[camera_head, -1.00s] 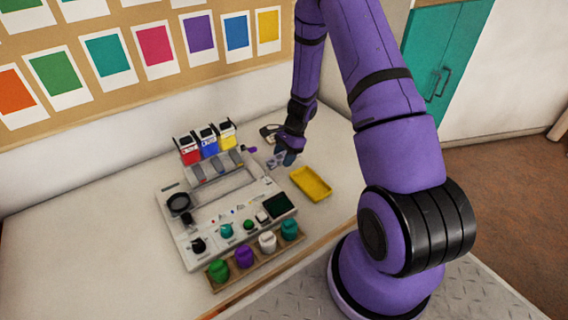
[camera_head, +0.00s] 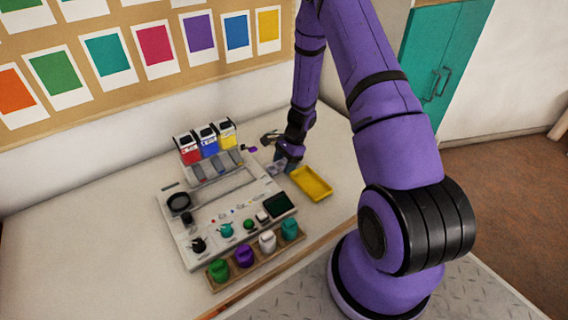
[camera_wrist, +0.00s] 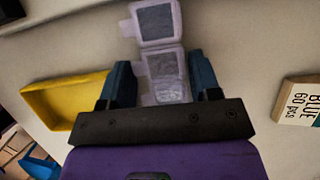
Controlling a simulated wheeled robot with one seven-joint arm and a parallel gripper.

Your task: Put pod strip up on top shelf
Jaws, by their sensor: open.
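A pale strip with grey square pockets, which looks like the pod strip (camera_wrist: 158,22), lies on the table in the wrist view. Its near part reaches between the two dark blue fingers of my gripper (camera_wrist: 160,75). The gripper is open, with a finger on each side of the strip. I cannot tell whether either finger touches it. In the head view my gripper (camera_head: 284,164) is low over the table, between the bead machine and the yellow tray, and mostly hides the strip. I cannot make out a top shelf for certain.
The yellow tray (camera_head: 330,187) lies right beside my gripper. The white bead machine (camera_head: 181,222) stands to the left, with red, blue and yellow boxes (camera_head: 208,141) behind it and a rack of coloured jars in front. A box marked BLUE (camera_wrist: 300,101) shows in the wrist view.

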